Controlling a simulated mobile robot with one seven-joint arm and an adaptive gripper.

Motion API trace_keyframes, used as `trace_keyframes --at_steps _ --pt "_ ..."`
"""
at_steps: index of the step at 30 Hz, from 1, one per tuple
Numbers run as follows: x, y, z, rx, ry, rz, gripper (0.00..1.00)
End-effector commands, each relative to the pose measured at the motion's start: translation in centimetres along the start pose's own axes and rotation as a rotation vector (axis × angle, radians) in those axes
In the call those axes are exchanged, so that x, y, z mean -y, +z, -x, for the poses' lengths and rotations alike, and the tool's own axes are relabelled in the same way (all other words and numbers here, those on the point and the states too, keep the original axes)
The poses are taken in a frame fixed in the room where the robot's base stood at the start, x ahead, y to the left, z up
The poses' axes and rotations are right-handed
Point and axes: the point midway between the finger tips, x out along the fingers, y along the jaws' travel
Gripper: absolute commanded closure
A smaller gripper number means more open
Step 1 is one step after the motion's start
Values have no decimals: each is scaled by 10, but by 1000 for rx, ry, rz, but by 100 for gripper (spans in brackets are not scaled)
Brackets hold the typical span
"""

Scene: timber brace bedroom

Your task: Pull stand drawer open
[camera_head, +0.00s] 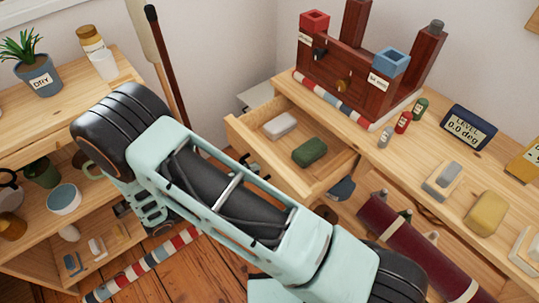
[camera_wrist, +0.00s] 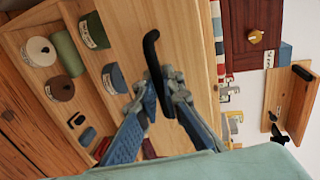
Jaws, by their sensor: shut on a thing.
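The light-wood stand drawer (camera_head: 262,158) is pulled part way out of the stand in the head view. A pale block (camera_head: 280,125) and a dark green block (camera_head: 309,151) lie inside it. In the wrist view, a black curved handle (camera_wrist: 151,48) stands in front of a light-wood panel (camera_wrist: 190,35). My gripper (camera_wrist: 163,88) is shut on the lower part of this handle. In the head view my pale green arm hides most of the gripper and the drawer's lower front.
A shelf unit (camera_head: 65,120) with a plant and cups stands at left. Striped bars lie on floor and stand. A dark red roll (camera_head: 415,245) lies below.

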Motion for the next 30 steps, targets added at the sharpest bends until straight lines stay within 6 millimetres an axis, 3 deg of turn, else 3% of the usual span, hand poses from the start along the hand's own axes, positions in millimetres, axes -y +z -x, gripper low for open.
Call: trace_keyframes --at_steps 1,4,12,26,27,30 --pt "-4 0 14 5 7 1 100" --pt "-8 0 30 4 7 1 100" --pt "-13 0 54 3 6 2 100" --pt "-14 0 58 4 6 1 100" --pt "-14 0 58 4 6 1 90" --pt "-13 0 57 3 5 1 85"
